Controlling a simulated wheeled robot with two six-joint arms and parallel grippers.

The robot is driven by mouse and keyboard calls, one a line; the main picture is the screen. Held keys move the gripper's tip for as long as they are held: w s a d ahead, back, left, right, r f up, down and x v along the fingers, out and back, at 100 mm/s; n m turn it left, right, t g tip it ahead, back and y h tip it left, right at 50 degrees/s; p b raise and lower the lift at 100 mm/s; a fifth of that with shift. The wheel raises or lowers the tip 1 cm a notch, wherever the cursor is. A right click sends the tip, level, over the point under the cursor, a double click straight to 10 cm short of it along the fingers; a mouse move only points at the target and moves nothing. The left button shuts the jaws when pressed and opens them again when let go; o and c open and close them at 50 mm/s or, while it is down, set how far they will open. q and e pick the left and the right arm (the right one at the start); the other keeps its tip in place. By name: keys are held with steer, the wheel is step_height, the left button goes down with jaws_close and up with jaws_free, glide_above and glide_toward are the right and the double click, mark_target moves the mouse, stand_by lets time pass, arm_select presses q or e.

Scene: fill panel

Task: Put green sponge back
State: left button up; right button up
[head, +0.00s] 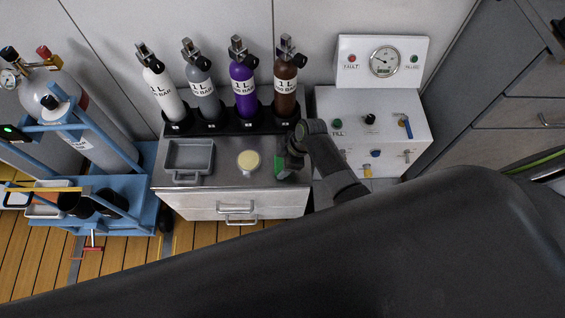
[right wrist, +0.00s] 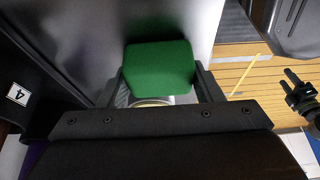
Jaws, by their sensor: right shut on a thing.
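The green sponge (head: 281,169) is at the right end of the steel counter top (head: 222,196). In the right wrist view the sponge (right wrist: 160,68) sits between the two fingers of my right gripper (right wrist: 161,82). My right gripper (head: 287,165) is shut on it, and the arm partly hides the sponge in the head view. I cannot tell whether the sponge touches the counter. A round pale yellow dish (head: 249,161) and a grey tray (head: 173,178) stand to its left. My left gripper is not in view.
A black rack holds white (head: 161,92), grey (head: 201,85), purple (head: 243,88) and brown (head: 285,83) bottles along the back of the counter. A white fill panel (head: 384,133) with knobs is at right. A blue cylinder cart (head: 132,188) stands at left.

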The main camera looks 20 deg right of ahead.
steer(key=o, duration=0.5)
steer(key=shift+f, duration=0.1)
steer(key=o, duration=0.4)
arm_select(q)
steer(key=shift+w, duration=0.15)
arm_select(e)
steer(key=shift+o, duration=0.2)
steer(key=shift+d+r, duration=0.1)
steer(key=shift+r, duration=0.5)
arm_select(q)
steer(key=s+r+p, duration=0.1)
steer(key=p, duration=0.2)
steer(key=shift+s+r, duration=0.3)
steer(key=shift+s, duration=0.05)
arm_select(e)
steer(key=v, duration=1.1)
